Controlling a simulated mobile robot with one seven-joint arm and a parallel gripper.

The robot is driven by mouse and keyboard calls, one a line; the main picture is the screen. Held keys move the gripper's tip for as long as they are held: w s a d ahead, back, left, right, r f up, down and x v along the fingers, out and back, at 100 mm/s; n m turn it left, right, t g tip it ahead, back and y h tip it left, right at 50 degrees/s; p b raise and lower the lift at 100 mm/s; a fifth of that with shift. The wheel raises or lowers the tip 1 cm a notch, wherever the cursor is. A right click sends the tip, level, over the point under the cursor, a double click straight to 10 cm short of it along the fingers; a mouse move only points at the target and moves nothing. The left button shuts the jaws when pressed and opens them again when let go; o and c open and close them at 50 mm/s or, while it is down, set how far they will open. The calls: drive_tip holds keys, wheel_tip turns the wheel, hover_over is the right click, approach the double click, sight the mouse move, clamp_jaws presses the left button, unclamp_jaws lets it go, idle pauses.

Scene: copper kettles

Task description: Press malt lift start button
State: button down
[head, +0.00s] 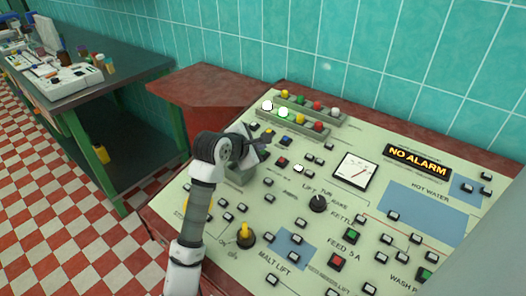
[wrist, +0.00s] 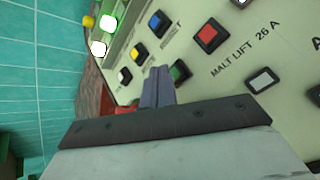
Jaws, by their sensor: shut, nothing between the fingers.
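My gripper (head: 264,140) is shut and empty over the upper left of the pale green control panel (head: 330,215). In the wrist view its closed fingertips (wrist: 159,72) lie right beside a green button (wrist: 181,70) and cover part of it. I cannot tell whether they touch it. A red button (wrist: 211,36) sits next to the green one, by the label "MALT LIFT 26 A" (wrist: 245,49). The red button also shows in the head view (head: 282,162), just below my gripper. The green button is not clearly visible there.
Two raised strips of coloured lamps (head: 303,117) stand at the panel's back edge, some lit. Switches, a dial meter (head: 357,171) and a "NO ALARM" display (head: 417,161) lie to the right. A second "MALT LIFT" label (head: 278,263) is near the front. A cluttered bench (head: 130,70) stands left.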

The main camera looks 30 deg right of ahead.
drive_tip(key=shift+r, duration=0.1)
drive_tip(key=shift+s+a+r+p, duration=0.1)
drive_tip(key=shift+a+r+p, duration=0.15)
drive_tip(key=shift+r+p, duration=0.65)
drive_tip(key=shift+s+a+r+p, duration=0.1)
drive_tip(key=shift+a+r+p, duration=0.1)
drive_tip(key=shift+r, duration=1.25)
